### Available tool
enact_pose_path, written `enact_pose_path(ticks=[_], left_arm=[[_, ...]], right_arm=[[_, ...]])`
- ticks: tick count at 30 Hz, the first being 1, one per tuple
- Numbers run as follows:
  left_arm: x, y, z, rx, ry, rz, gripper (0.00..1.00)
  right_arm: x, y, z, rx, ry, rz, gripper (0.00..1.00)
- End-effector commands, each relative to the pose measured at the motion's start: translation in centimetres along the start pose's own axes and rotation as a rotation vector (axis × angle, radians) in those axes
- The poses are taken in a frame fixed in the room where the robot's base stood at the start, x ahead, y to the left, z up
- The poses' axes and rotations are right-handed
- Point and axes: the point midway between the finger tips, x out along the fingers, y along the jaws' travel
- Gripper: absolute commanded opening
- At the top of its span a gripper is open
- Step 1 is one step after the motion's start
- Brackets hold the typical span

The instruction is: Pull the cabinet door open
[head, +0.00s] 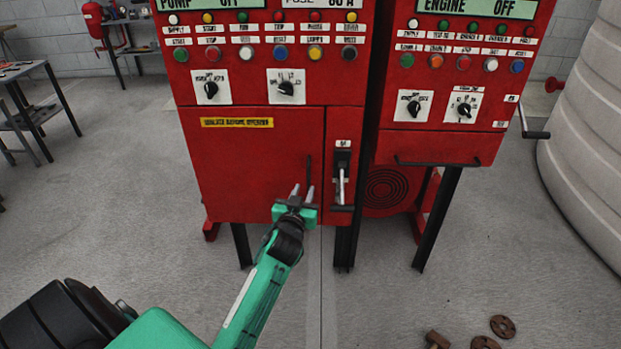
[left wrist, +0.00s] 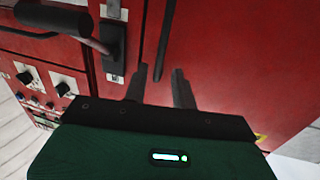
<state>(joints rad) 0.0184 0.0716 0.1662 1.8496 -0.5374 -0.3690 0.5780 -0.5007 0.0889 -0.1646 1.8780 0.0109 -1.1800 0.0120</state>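The red cabinet door (head: 247,165) is the lower panel of the left pump cabinet. It looks shut and has a yellow label strip. Its thin black vertical handle (head: 308,170) is near the door's right edge. My left gripper (head: 303,191) is in front of the handle's lower end, fingers apart and pointing at the door. In the left wrist view the dark handle (left wrist: 163,48) lines up with the gap between the fingertips (left wrist: 160,71). Nothing is gripped, and I cannot tell whether the fingers touch the handle. My right gripper is not in view.
A grey-handled lever switch (head: 341,180) sits just right of the door; it also shows in the left wrist view (left wrist: 113,50). The red engine cabinet (head: 436,148) stands to the right. Rusty rings (head: 502,326) lie on the floor.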

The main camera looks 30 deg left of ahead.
Motion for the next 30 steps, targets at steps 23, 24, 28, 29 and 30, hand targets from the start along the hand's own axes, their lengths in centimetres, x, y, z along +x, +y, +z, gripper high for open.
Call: enact_pose_path(ticks=[23, 24, 28, 29, 30], left_arm=[[7.1, 0.0, 0.1, 0.001, -0.001, 0.001, 0.27], [7.1, 0.0, 0.1, 0.001, -0.001, 0.000, 0.27], [7.1, 0.0, 0.1, 0.001, -0.001, 0.000, 0.07], [7.1, 0.0, 0.1, 0.001, -0.001, 0.000, 0.02], [7.1, 0.0, 0.1, 0.001, -0.001, 0.000, 0.00]], right_arm=[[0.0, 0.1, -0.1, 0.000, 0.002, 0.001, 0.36], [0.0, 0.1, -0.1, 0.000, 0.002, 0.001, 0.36], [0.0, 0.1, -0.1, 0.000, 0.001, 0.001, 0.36], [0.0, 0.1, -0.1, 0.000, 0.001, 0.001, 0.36], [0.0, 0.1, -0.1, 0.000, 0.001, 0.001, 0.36]])
